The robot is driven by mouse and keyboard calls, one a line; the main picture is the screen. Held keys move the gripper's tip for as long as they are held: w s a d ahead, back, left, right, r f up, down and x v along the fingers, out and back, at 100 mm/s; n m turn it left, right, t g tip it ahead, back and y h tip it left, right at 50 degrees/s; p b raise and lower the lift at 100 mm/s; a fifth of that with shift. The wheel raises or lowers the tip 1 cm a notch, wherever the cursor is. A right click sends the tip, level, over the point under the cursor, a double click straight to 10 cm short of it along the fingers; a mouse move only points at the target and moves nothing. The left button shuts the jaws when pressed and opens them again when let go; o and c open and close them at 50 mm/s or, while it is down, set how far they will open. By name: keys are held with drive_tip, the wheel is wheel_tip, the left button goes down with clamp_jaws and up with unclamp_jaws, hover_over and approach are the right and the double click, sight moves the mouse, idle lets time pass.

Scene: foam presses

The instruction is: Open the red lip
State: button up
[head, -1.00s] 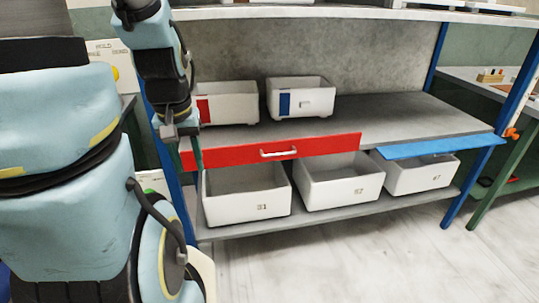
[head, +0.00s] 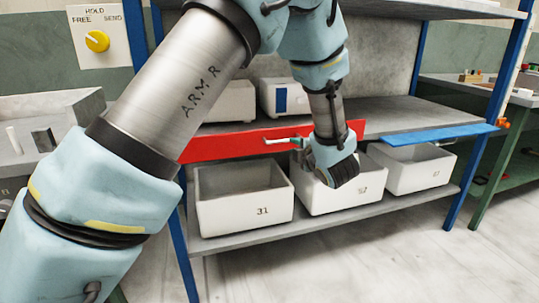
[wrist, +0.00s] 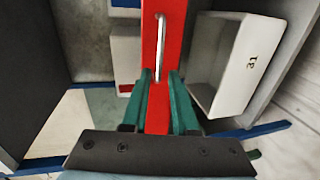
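The red lip (head: 225,146) is a long panel standing upright along the front edge of the middle shelf. A pale bar handle (head: 283,140) sticks out from its face. My gripper (head: 299,143) is at the handle's right part in the head view, where my wrist hides some of the lip. In the wrist view, my green fingers (wrist: 161,75) are parted, with the red lip (wrist: 158,105) showing between them. The near end of the handle (wrist: 161,45) lies between the fingertips with a gap. I cannot tell whether either finger touches it.
A white bin marked 31 (head: 243,202) and other white bins stand on the lower shelf, close below the lip. A blue lip (head: 440,135) juts outward at the right. Blue posts (head: 477,160) frame the shelf. The floor in front is clear.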

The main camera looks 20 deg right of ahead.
sight(284, 141)
drive_tip(key=p+x, duration=0.1)
drive_tip(key=x, duration=0.9)
drive_tip(key=shift+w+a, duration=0.1)
drive_tip(key=shift+w, duration=0.15)
clamp_jaws()
idle(1.2)
